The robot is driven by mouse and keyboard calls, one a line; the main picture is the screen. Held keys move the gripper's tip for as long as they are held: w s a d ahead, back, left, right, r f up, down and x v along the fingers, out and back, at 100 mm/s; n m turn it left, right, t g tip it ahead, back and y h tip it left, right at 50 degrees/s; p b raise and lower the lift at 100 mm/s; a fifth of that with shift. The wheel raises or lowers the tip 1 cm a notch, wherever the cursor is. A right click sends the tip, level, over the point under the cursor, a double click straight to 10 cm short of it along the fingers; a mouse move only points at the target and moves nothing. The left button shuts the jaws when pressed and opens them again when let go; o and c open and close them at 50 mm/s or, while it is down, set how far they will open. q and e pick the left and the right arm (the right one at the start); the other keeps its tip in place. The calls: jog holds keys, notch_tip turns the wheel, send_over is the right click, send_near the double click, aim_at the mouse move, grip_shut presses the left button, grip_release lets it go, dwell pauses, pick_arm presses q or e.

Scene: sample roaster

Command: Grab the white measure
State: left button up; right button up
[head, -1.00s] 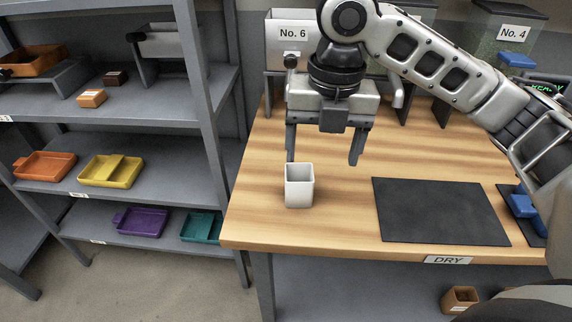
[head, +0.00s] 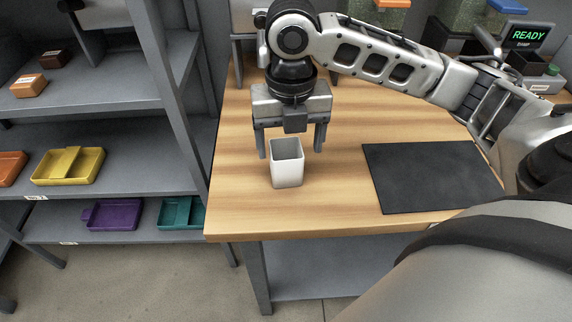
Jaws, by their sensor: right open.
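The white measure (head: 287,170) is a small square open-topped cup. It stands upright on the wooden table (head: 310,222), near the table's left front part. My right gripper (head: 291,149) points down just behind and above the measure, with its fingers apart. One finger shows behind the measure's left rim and the other to the right of it. I cannot tell whether either finger touches the measure. My left gripper is out of view.
A black mat (head: 430,178) lies to the right of the measure. Grey shelves at left hold a yellow tray (head: 68,166), a purple tray (head: 112,214) and a teal tray (head: 181,212). A screen reading READY (head: 529,37) stands at the back right.

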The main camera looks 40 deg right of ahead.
aim_at(286, 157)
jog(key=f, duration=0.4)
jog(key=shift+w+a, duration=0.25)
jog(key=shift+f, duration=0.45)
jog(key=c, duration=1.1)
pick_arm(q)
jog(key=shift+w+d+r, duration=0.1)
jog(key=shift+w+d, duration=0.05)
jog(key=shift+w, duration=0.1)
pick_arm(e)
jog(key=shift+o, duration=0.2)
jog(key=shift+r, duration=0.15)
